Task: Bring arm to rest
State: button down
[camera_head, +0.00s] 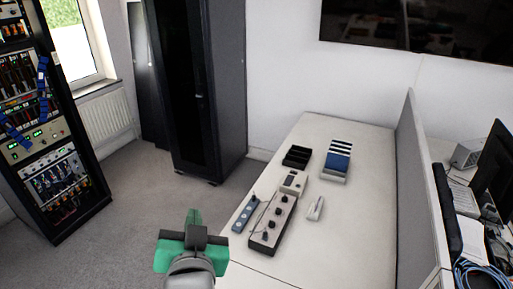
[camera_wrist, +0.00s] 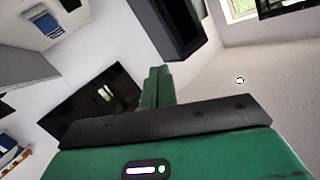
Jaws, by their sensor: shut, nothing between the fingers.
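My gripper (camera_head: 194,217) is green with a dark bracket. In the head view it is at the bottom, left of the white table (camera_head: 318,249) and over the grey floor. In the wrist view its green fingers (camera_wrist: 158,84) are together and hold nothing. The gripper looks apart from everything on the table.
The table bears a long device with black knobs (camera_head: 272,224), a blue strip (camera_head: 245,214), a black tray (camera_head: 297,157), a blue-and-white block (camera_head: 337,160) and a small white device (camera_head: 315,208). An equipment rack (camera_head: 45,185) stands left, a dark cabinet (camera_head: 196,90) behind. A partition (camera_head: 411,180) bounds the table.

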jog(key=s+d+r+t+h, duration=0.1)
jog(key=s+d+r+t, duration=0.3)
jog(key=r, duration=0.4)
jog(key=s+d+r+n+t+h, duration=0.1)
jog(key=s+d+r+t, duration=0.1)
jog(key=s+d+r, duration=0.5)
jog(key=s+d+r+t+h, duration=0.2)
jog(key=s+r+t, duration=0.15)
jog(key=r, duration=0.65)
notch_tip(320, 180, up, 14)
jog(key=p, duration=1.4)
jog(key=shift+s+y, duration=0.4)
